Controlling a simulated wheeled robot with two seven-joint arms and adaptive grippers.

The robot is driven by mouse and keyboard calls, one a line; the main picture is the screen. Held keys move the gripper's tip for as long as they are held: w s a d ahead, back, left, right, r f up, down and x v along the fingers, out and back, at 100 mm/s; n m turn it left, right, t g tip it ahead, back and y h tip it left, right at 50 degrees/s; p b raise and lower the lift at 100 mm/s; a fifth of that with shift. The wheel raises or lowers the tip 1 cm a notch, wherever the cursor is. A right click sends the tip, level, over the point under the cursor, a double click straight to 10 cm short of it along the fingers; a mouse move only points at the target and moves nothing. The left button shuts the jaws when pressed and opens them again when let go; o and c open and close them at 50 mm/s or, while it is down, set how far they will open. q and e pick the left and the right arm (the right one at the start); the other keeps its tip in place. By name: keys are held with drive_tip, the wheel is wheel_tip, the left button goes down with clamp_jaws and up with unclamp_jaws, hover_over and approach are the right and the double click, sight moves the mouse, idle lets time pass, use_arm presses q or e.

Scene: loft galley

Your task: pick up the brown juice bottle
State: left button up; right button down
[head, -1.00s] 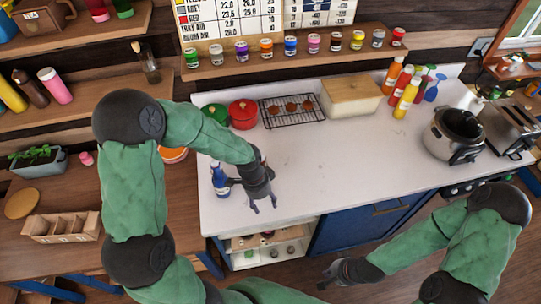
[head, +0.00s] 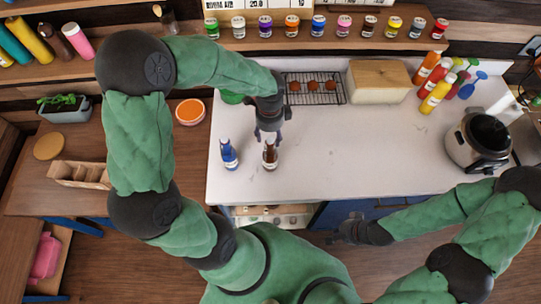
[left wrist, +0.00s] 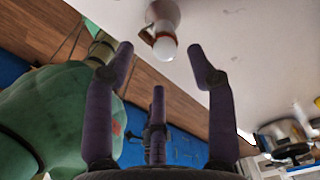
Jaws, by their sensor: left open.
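The brown juice bottle (head: 270,157) stands upright on the white counter, near its front edge, in the head view. A bottle with a pale cap (left wrist: 164,30), which looks like the same one, shows at the top of the left wrist view, beyond the fingertips. My left gripper (head: 268,137) is right by the bottle's top in the head view and hides part of it. In the left wrist view its fingers (left wrist: 160,65) are spread and empty. My right gripper (head: 345,230) is low in front of the counter, too small to tell its jaws.
A blue bottle (head: 229,155) stands close to the left of the brown one. A wire rack (head: 335,92), a bread box (head: 378,82), red and yellow bottles (head: 437,92) and a cooker (head: 478,142) stand further off. The counter (head: 350,150) is clear to the right.

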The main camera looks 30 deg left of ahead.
sight(270, 140)
use_arm(q)
drive_tip(key=f, duration=0.1)
drive_tip(key=w+f, duration=0.1)
drive_tip(key=shift+f, duration=0.3)
drive_tip(key=f, duration=0.4)
drive_tip(key=shift+s+a, duration=0.1)
drive_tip(key=shift+s, duration=0.2)
drive_tip(key=shift+w+f, duration=0.2)
drive_tip(key=shift+f, duration=0.2)
drive_tip(key=shift+s+r, duration=0.1)
clamp_jaws()
